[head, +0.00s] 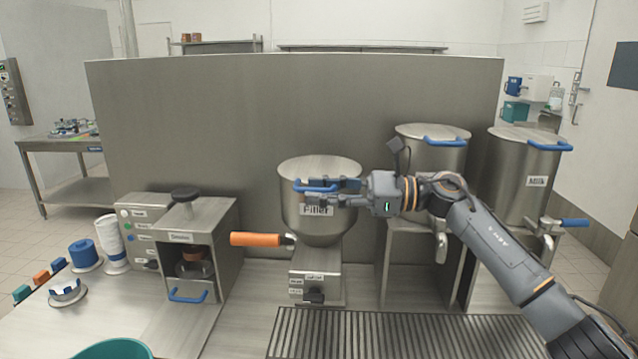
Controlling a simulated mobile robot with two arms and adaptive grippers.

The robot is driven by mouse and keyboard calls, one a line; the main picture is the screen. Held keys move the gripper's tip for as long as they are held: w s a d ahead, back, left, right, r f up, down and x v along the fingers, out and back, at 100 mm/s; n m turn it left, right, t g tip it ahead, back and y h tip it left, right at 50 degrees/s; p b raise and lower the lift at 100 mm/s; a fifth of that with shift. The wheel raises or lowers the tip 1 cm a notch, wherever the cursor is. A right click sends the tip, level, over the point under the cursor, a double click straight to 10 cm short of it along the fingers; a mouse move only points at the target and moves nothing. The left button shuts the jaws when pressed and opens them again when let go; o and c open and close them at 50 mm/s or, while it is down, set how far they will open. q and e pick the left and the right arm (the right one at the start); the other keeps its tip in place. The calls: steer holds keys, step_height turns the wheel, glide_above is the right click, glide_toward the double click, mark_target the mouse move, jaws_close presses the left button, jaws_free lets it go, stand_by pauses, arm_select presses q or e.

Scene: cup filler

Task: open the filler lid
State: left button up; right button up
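The filler (320,226) is a steel funnel-shaped vessel with a "Filler" label, standing at the middle of the bench. Its round flat lid (322,166) lies closed on top, with a blue handle (313,189) at the front rim. My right gripper (304,191) reaches in from the right, level with this handle, its fingers one above the other. The fingers overlap the handle in the picture, and I cannot tell whether they press on it. My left gripper is not in view.
An orange handle (254,239) sticks out left of the filler. A steel sealing machine (199,245) stands farther left. Two steel tanks (432,165) (523,180) with blue-handled lids stand at right, partly behind my arm. A grated drain (390,333) lies in front; a steel panel (200,110) stands behind.

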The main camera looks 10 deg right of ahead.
steer(key=shift+a, duration=0.35)
jaws_close()
steer(key=shift+r, duration=0.1)
